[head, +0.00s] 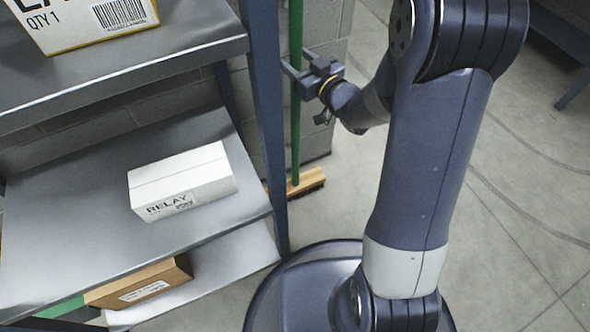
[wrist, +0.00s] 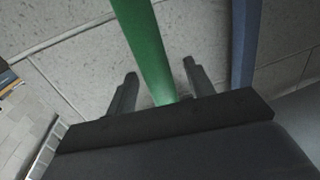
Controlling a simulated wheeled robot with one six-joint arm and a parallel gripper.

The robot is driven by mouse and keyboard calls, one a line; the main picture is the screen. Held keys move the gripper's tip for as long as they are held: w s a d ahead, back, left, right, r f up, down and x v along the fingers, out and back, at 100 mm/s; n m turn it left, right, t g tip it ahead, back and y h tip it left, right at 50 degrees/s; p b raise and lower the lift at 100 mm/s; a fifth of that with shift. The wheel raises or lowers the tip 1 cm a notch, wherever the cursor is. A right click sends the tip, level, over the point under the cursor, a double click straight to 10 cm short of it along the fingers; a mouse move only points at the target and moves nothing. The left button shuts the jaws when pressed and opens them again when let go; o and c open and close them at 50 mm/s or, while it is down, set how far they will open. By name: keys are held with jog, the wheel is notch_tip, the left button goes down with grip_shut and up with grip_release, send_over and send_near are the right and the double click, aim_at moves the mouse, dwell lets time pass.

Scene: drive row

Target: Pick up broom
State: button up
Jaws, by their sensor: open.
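The broom has a green upright handle (head: 296,110) and a wooden head with dark bristles (head: 306,182) standing on the floor beside the shelf's post. My gripper (head: 293,67) is at the upper part of the handle, level with it, with its fingers pointing left. In the wrist view the green handle (wrist: 146,45) runs down between the two open fingers of my gripper (wrist: 158,78). There is space between the handle and each finger. The handle's top end is outside the head view.
A metal shelf unit (head: 175,150) with a blue post (head: 266,110) stands close left of the broom. It bears a white RELAY box (head: 181,178), a brown box (head: 140,284) and a large carton (head: 85,20). A block wall (head: 325,100) is behind.

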jog(key=shift+w+a, duration=0.25)
jog(key=shift+w, duration=0.2)
grip_shut()
dwell(1.1)
jog(key=shift+r, duration=0.1)
